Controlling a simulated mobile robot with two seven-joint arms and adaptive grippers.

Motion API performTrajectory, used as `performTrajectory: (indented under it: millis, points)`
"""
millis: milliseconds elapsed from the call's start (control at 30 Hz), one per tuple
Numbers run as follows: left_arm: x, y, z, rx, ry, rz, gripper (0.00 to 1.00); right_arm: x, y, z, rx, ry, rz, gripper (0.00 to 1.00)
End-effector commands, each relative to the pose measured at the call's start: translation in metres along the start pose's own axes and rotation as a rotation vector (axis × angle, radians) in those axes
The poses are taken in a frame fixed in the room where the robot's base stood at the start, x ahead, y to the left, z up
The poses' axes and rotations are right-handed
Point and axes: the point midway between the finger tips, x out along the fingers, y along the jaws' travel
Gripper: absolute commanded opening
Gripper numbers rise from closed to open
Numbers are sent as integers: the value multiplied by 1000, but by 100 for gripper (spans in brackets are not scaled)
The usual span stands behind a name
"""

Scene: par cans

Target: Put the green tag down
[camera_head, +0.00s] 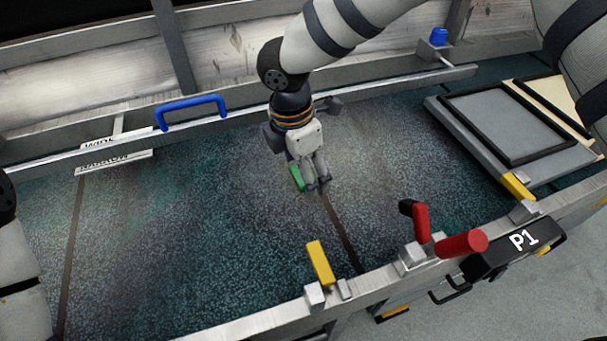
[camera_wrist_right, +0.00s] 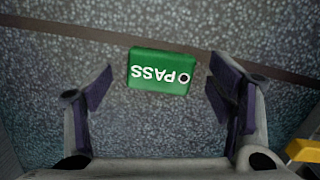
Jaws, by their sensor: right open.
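The green tag (camera_wrist_right: 160,71) is a small flat block with white letters reading PASS and a dark hole near one end. In the head view the tag (camera_head: 297,178) shows just left of my right gripper (camera_head: 315,185), over the speckled dark surface. In the wrist view the fingers of my right gripper (camera_wrist_right: 160,88) are spread wide, one to each side of the tag, with a gap on both sides. The tag appears to lie on the surface, near a dark seam. My left gripper is out of view; only part of that arm shows at the left edge.
A blue handle (camera_head: 191,109) stands on the back rail. A yellow block (camera_head: 321,262), red handles (camera_head: 460,244) and a black P1 unit (camera_head: 515,245) line the front rail. A framed grey panel (camera_head: 505,125) lies at right. The surface left of the tag is clear.

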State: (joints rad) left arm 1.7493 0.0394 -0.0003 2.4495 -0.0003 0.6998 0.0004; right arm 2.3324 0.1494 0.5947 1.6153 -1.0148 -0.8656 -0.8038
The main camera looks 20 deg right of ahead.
Motion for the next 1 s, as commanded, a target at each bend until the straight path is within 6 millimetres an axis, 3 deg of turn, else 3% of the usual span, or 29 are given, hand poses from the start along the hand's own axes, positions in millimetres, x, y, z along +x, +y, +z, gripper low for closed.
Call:
performTrajectory:
  millis: [67,100,267,400,633,1000]
  points:
    - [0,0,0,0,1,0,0,-1,0,0,0,0,1,76]
    - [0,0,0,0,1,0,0,-1,0,0,0,0,1,71]
    - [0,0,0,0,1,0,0,-1,0,0,0,-1,1,35]
    - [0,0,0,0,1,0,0,-1,0,0,0,-1,1,30]
    - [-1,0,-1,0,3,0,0,-7,0,1,0,-1,2,30]
    - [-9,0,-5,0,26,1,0,-91,1,11,2,-1,4,30]
